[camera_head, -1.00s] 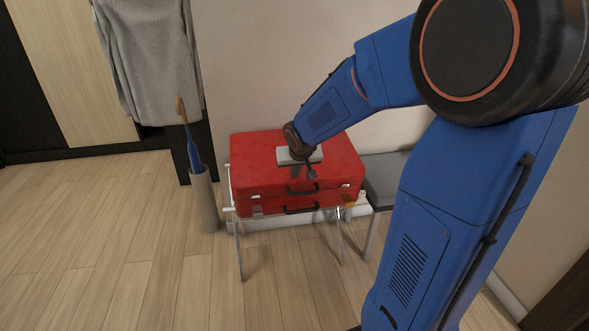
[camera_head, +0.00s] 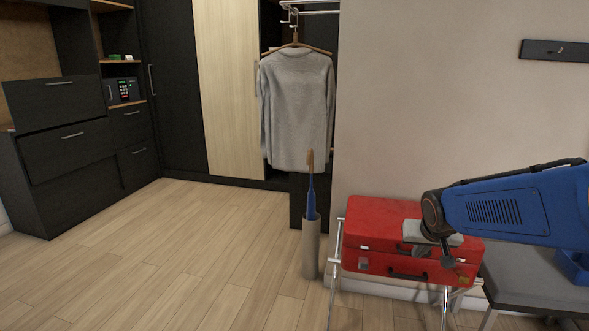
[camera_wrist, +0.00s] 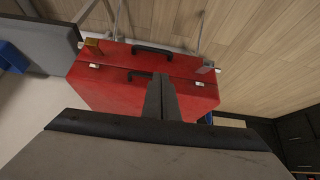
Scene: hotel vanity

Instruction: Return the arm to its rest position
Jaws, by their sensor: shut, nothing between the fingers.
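My gripper (camera_head: 447,256) is at the right of the head view, in front of the red suitcase (camera_head: 378,221) in the picture. Its fingers are shut and hold nothing. In the wrist view the shut gripper (camera_wrist: 162,97) points toward the red suitcase (camera_wrist: 105,88), whose black handles and metal latches show. The suitcase looks closed and lies flat on a metal-legged rack (camera_head: 331,282). Part of its top is hidden behind my gripper. I cannot tell the exact gap between fingers and suitcase.
A grey bench (camera_head: 530,285) stands right of the suitcase, with a blue object (camera_head: 572,266) on it. A tall holder (camera_head: 310,250) with a blue, wooden-tipped stick stands at left. A grey sweater (camera_head: 297,105) hangs behind. The wooden floor (camera_head: 190,250) at left is clear.

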